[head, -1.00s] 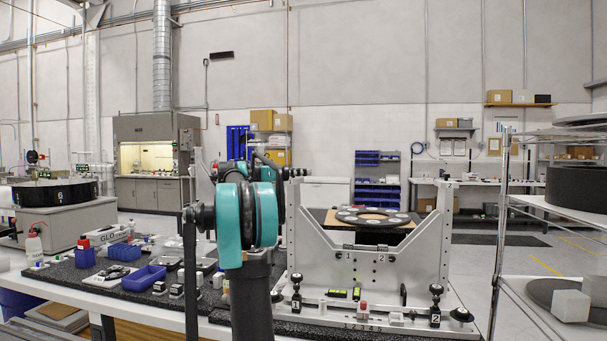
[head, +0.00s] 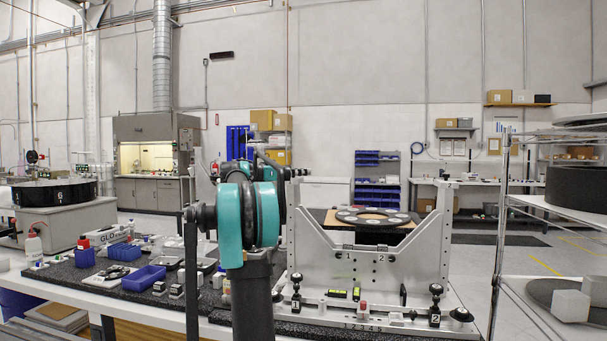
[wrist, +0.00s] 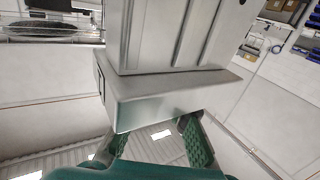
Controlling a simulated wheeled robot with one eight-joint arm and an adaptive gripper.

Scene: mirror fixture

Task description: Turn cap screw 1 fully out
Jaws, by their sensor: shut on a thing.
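The pale grey mirror fixture (head: 380,264) stands on the dark bench mat in the head view, with numbers on its front plate. In the wrist view a grey metal block of it (wrist: 165,98) is close in front of my gripper (wrist: 152,133). The green ribbed fingers stand apart at the block's lower edge, and their tips are hidden behind it. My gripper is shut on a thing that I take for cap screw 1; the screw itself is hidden. In the head view my arm hides the gripper.
Blue bins (head: 144,275) and small parts crowd the bench at left. A wire shelf rack (head: 503,215) stands close at right.

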